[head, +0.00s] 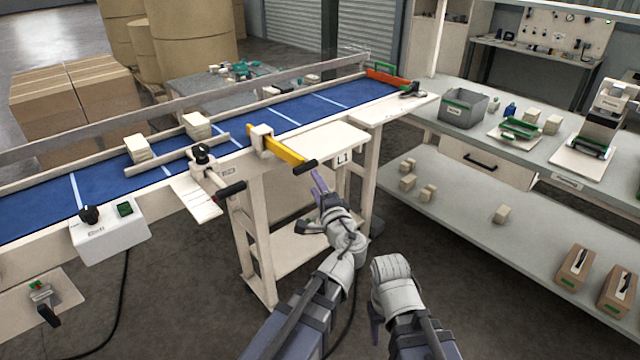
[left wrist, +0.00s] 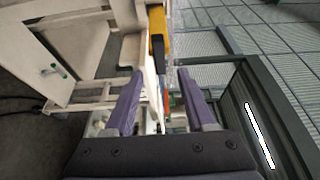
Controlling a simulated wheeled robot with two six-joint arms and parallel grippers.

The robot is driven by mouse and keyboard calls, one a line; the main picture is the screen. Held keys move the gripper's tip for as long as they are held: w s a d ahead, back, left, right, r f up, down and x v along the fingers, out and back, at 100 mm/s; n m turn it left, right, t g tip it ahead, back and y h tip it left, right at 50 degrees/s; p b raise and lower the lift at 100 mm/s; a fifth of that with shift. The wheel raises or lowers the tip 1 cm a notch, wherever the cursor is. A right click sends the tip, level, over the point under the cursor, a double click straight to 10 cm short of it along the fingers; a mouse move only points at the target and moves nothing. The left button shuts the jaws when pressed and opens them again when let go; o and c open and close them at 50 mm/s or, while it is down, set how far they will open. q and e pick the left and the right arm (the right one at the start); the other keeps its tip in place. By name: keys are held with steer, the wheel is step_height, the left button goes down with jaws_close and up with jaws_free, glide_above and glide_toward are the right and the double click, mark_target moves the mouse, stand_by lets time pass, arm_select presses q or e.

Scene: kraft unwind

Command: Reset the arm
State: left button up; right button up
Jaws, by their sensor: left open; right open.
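My left gripper (head: 318,190) is in front of the conveyor, just below the L1 table. In the left wrist view its two purple fingers (left wrist: 160,78) are spread apart, with nothing held between them. A yellow arm (head: 284,150) with a black grip reaches from a pale post over the conveyor's near edge, its grip end above my left gripper. It also shows in the left wrist view (left wrist: 156,22), beyond the fingertips and apart from them. My right gripper (head: 375,322) is low at the front, mostly hidden behind its wrist; no held object shows.
The blue conveyor (head: 85,190) carries pale blocks (head: 136,148) on its left half. A black-handled lever (head: 228,190) and a control box (head: 110,230) are at its near side. An orange stop (head: 388,79) crosses its far end. A shelf bench (head: 480,200) stands right.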

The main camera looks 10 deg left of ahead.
arm_select(q)
steer(key=shift+w+a+f, duration=0.1)
steer(key=shift+w, duration=0.05)
steer(key=s+f+n+g+h+p, duration=0.2)
steer(key=s+f+n+g+p, duration=0.1)
steer(key=s+f+n+g, duration=0.55)
steer(key=s+d+f+g+h+p, duration=0.1)
steer(key=s+d+f+g+h, duration=0.2)
steer(key=s, duration=0.4)
steer(key=s+d+f+g+h+p, duration=0.1)
steer(key=s+d+f+g, duration=0.3)
steer(key=s, duration=0.4)
steer(key=shift+s+d+f+h, duration=0.2)
steer(key=shift+d+f+h, duration=0.25)
steer(key=shift+d+h, duration=0.55)
